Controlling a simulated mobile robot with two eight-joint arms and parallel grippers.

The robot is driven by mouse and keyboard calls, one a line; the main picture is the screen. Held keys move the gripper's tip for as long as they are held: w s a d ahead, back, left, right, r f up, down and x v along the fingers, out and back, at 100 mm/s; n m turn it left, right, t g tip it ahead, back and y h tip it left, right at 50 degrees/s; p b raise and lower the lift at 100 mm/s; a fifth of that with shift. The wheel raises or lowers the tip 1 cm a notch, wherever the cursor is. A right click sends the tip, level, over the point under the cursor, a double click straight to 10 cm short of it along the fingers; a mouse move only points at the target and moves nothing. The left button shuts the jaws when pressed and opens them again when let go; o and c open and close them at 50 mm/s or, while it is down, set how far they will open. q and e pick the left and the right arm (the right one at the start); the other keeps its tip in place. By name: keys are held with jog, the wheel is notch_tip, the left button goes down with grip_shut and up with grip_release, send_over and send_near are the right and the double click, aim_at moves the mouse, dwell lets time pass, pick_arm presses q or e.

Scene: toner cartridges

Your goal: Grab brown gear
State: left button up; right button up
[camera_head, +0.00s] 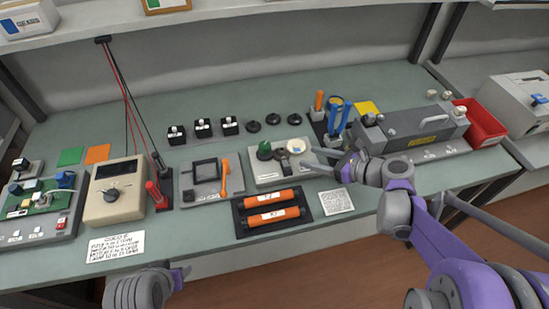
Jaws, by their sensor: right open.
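A pale grey plate (262,180) on the bench carries a green knob-like part (264,150), a dark brownish gear-like part (282,158) and a cream round part (296,146). The brownish part is small, and its teeth are hard to make out. My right gripper (308,157) is open and empty, its fingers pointing left over the right side of this plate, just right of the brownish part. I cannot tell whether a finger touches anything. My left gripper (150,289) is low at the bottom left, well away from the plate; its jaws are not clear.
A black tray (239,224) with two orange cartridges (272,207) lies in front of the plate. A tool holder (318,125), a grey machine (412,128) and a red bin (482,122) stand behind and right. A meter (116,190) and a plate with an orange handle (226,178) are left.

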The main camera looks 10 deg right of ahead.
aim_at(284, 151)
jog(key=x, duration=0.5)
jog(key=shift+d, duration=0.1)
jog(key=shift+x, duration=2.8)
jog(key=shift+s, duration=0.1)
grip_shut()
